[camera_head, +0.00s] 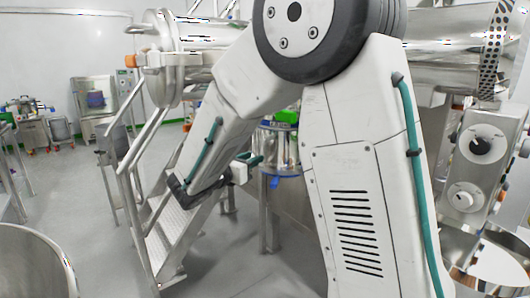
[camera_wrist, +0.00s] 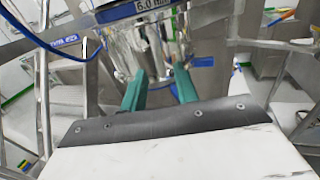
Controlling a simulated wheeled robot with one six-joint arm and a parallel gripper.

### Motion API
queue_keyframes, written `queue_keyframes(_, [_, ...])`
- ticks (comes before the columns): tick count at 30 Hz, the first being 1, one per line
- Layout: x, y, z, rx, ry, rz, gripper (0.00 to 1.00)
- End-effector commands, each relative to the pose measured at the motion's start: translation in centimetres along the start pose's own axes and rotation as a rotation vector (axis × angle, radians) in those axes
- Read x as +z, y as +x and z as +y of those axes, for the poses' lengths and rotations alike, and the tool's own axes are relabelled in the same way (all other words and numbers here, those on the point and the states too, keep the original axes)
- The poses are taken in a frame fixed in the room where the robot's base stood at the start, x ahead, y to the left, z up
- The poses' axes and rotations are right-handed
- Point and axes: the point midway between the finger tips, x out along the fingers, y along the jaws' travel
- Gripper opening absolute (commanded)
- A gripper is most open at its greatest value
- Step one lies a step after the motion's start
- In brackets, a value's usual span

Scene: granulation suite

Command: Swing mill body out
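A shiny steel cylindrical body (camera_head: 282,150), apparently the mill body, shows in the head view behind my arm, with a green part (camera_head: 287,116) on top. Its reflective steel also fills the top middle of the wrist view (camera_wrist: 152,50), under a label reading about 6.0 mm. My gripper (camera_head: 253,160) is at the left side of this body. In the wrist view my gripper's two teal fingers (camera_wrist: 160,88) stand apart and point at the steel, with nothing clearly held between them. Whether they touch it I cannot tell. My arm hides part of the body's surroundings.
Metal stairs with a railing (camera_head: 165,235) stand close to the left of my gripper. A panel with two knobs (camera_head: 481,165) is at the right. A large steel vessel (camera_head: 35,255) is at lower left. Floor between the vessel and stairs is clear.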

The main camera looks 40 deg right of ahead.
Motion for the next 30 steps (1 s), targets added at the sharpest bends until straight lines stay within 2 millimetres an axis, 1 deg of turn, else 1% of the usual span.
queue_keyframes(5, [0.0, 2.0, 0.3, 0.005, -0.010, -0.009, 0.30])
queue_keyframes(9, [0.0, 4.5, 0.2, 0.004, -0.009, -0.008, 0.30])
queue_keyframes(12, [0.0, 5.9, 0.2, 0.004, -0.009, -0.008, 0.30])
queue_keyframes(15, [0.0, 7.0, 0.3, 0.005, -0.008, -0.007, 0.30])
queue_keyframes(19, [0.1, 7.6, 0.3, 0.006, -0.007, -0.008, 0.30])
queue_keyframes(26, [0.1, 7.7, 0.3, 0.007, -0.007, -0.007, 0.30])
queue_keyframes(27, [0.1, 7.7, 0.3, 0.007, -0.007, -0.007, 0.24])
queue_keyframes(30, [0.1, 7.7, 0.3, 0.007, -0.007, -0.007, 0.00])
